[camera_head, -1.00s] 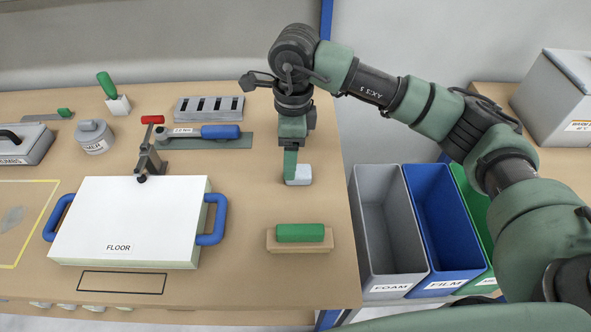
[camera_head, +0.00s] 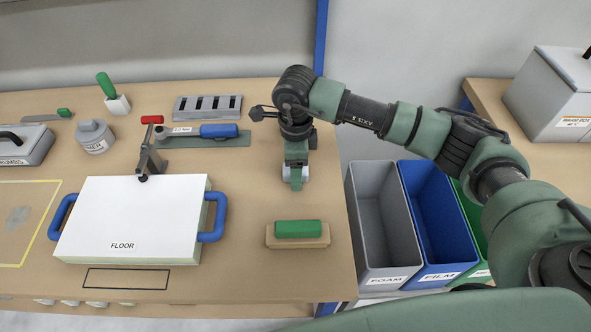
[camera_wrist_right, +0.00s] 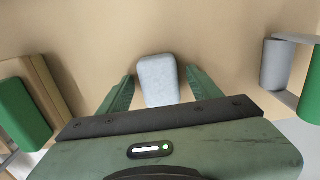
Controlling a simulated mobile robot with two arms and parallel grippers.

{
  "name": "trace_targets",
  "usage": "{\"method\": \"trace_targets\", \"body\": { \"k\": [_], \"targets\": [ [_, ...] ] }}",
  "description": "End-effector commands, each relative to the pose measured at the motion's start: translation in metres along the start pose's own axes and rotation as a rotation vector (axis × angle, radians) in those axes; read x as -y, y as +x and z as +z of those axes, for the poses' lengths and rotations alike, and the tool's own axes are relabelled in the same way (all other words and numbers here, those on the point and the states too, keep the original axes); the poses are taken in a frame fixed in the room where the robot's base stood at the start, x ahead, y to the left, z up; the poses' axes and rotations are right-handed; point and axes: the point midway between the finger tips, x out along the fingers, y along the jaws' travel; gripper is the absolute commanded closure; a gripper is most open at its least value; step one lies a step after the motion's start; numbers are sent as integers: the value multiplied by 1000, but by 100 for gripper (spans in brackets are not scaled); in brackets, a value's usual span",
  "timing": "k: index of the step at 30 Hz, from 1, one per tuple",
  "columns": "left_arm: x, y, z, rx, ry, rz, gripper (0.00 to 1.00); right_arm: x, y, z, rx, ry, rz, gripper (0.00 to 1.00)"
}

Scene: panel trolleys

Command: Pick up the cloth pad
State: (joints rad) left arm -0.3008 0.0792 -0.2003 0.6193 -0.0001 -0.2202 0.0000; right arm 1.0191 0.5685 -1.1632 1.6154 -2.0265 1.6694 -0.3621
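The cloth pad (camera_wrist_right: 158,80) is a small pale grey-blue block with rounded corners, lying on the wooden bench. In the head view the pad (camera_head: 305,172) is partly hidden behind my right gripper (camera_head: 295,182). In the right wrist view my right gripper (camera_wrist_right: 159,75) is open, with one green finger on each side of the pad and a gap on both sides. The pad sits between the fingers and reaches a little beyond their tips. My left gripper is in neither view.
A green-topped wooden block (camera_head: 298,229) lies in front of the pad. A white FLOOR panel (camera_head: 130,215) with blue handles is to the left, a blue-handled tool (camera_head: 218,131) behind. Grey (camera_head: 383,220) and blue (camera_head: 437,220) bins stand beyond the bench's right edge.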

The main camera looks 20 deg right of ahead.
Motion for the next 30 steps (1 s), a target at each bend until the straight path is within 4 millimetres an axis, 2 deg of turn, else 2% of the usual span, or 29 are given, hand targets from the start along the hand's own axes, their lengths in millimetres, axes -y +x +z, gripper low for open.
{"method": "trace_targets", "body": {
  "k": [1,6,14,20,26,30],
  "targets": [
    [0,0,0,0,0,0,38,0,0,0,0,0,0,52],
    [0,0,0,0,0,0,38,0,0,0,0,0,0,98],
    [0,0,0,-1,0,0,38,0,-1,0,1,0,-1,98],
    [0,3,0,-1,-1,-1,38,1,-14,1,3,0,-4,98],
    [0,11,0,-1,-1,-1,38,2,-52,1,4,-1,-7,98],
    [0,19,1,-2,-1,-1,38,1,-93,1,5,-2,-8,98]
  ]
}}
